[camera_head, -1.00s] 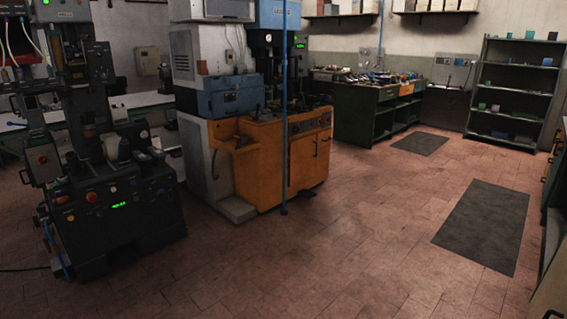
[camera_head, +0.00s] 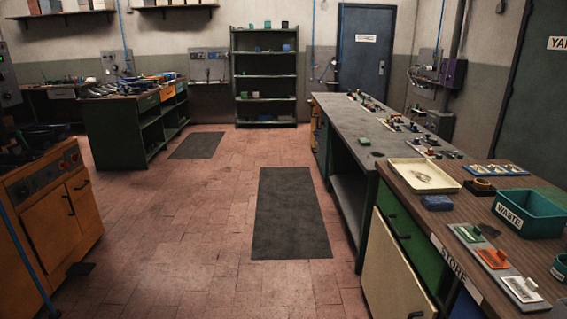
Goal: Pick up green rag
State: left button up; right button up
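I cannot pick out a green rag for certain. A small flat green item (camera_head: 393,141) lies on the grey workbench (camera_head: 346,122) at the right, too small to identify. Small greenish items also sit on the far shelf unit (camera_head: 265,73). Neither of my grippers is in view.
The brown bench carries a green WASTE bin (camera_head: 528,222), a cream tray (camera_head: 420,176) and a blue block (camera_head: 437,203). An orange cabinet (camera_head: 55,215) and a blue pole stand at the left. The tiled floor between, with a dark mat (camera_head: 290,215), is clear.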

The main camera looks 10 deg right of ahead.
aim_at(363, 142)
jog(key=i+l+z, duration=0.1)
jog(key=i, duration=0.7)
jog(key=i+z, duration=0.1)
jog(key=i, duration=0.65)
jog(key=i+z, duration=0.1)
jog(key=i, duration=0.7)
jog(key=i+j+z, duration=0.1)
jog(key=i, duration=0.7)
jog(key=i+j+z, duration=0.1)
jog(key=i, duration=0.7)
